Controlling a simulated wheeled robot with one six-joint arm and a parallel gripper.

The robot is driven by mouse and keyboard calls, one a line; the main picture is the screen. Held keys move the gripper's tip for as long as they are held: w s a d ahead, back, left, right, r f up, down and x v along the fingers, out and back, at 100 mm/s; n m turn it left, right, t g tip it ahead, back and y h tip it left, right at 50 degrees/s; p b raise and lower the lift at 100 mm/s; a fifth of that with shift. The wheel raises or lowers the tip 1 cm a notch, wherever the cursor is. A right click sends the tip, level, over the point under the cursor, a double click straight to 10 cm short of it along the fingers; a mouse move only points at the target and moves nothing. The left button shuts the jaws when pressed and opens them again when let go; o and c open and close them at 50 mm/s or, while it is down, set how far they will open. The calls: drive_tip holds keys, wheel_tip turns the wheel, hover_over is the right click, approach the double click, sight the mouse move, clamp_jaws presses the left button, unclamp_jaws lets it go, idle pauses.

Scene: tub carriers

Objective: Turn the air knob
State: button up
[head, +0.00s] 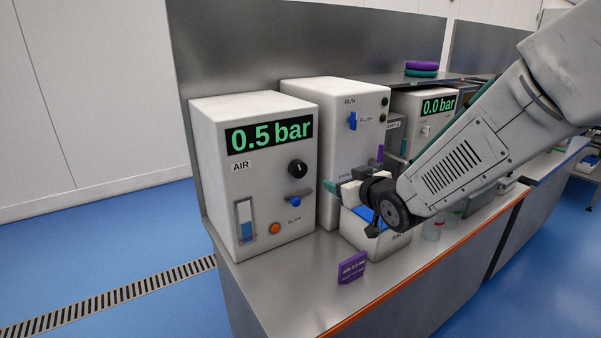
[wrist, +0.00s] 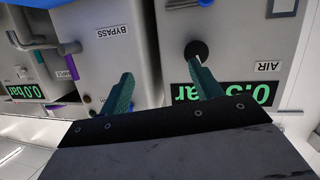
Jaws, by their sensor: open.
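The air knob (head: 297,168) is a round black knob with a pale mark, on the front of the white AIR unit (head: 215,190). The unit's green display (head: 270,133) reads 0.5 bar. My gripper (head: 339,175) is open and empty, in front of the units and to the right of the knob. In the wrist view, which is upside down, the knob (wrist: 196,50) is just beyond the tip of the right-hand teal finger. The open jaws (wrist: 161,67) are not around it. I cannot tell whether that finger touches the knob.
A white RUN unit (head: 328,97) stands beside the AIR unit. A purple card (head: 351,267) stands on the steel bench (head: 290,285), whose front left part is clear.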

sight(301, 171)
drive_tip(key=w+a+y, duration=0.1)
drive_tip(key=w+a, duration=0.1)
drive_tip(key=a, duration=0.1)
drive_tip(key=w+a+f+n+y, duration=0.1)
drive_tip(key=w+a, duration=0.2)
drive_tip(key=a, duration=0.1)
drive_tip(key=w+a+t+y, duration=0.1)
drive_tip(key=w+a, duration=0.1)
drive_tip(key=a, duration=0.1)
drive_tip(key=shift+w+a+f+n+y, duration=0.2)
drive_tip(key=shift+w+a+n+y, duration=0.1)
drive_tip(key=shift+a+n+y, duration=0.1)
drive_tip(key=c, duration=1)
